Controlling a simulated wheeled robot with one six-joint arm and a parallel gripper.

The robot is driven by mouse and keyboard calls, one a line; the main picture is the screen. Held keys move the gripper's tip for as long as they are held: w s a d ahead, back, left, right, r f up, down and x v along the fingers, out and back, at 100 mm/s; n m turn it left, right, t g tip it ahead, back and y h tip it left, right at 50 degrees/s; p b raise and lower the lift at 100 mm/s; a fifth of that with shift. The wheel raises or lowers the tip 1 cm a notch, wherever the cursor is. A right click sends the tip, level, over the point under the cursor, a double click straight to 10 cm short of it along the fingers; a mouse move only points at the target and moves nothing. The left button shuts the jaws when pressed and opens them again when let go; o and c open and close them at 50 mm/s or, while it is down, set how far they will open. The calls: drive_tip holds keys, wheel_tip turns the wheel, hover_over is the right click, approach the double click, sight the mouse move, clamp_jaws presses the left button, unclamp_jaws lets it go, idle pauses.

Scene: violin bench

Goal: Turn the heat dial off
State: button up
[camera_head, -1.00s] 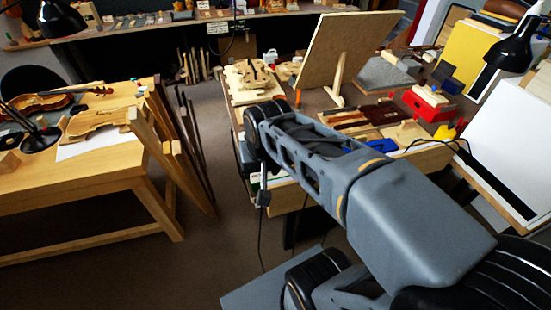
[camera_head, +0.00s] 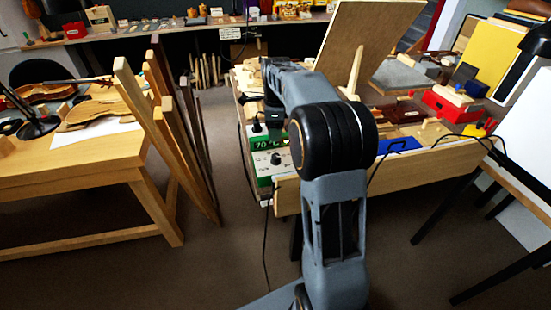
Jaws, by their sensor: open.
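The heat control box (camera_head: 258,171) is on the left end of the middle bench. It has a pale front, green parts and a lit display (camera_head: 266,143) that appears to read 70 °C. A small dark round knob, which looks like the heat dial (camera_head: 276,159), sits below the display. Its pointer setting is too small to read. My gripper (camera_head: 272,126) is a small dark shape just above and behind the display, pointing down. It is open and appears empty. Its fingertips are hard to make out, and I cannot tell its exact distance from the dial.
My elbow and forearm cover part of the bench right of the box. A blue item (camera_head: 398,146), a red box (camera_head: 452,104) and a leaning brown board (camera_head: 375,45) are on the bench. Wooden strips (camera_head: 160,130) lean at left. A dark cable hangs below the box.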

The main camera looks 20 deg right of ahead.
sight(276, 156)
wheel_tip(276, 156, down, 11)
drive_tip(key=shift+f+b, duration=0.1)
drive_tip(key=shift+b, duration=0.75)
drive_tip(key=c, duration=0.9)
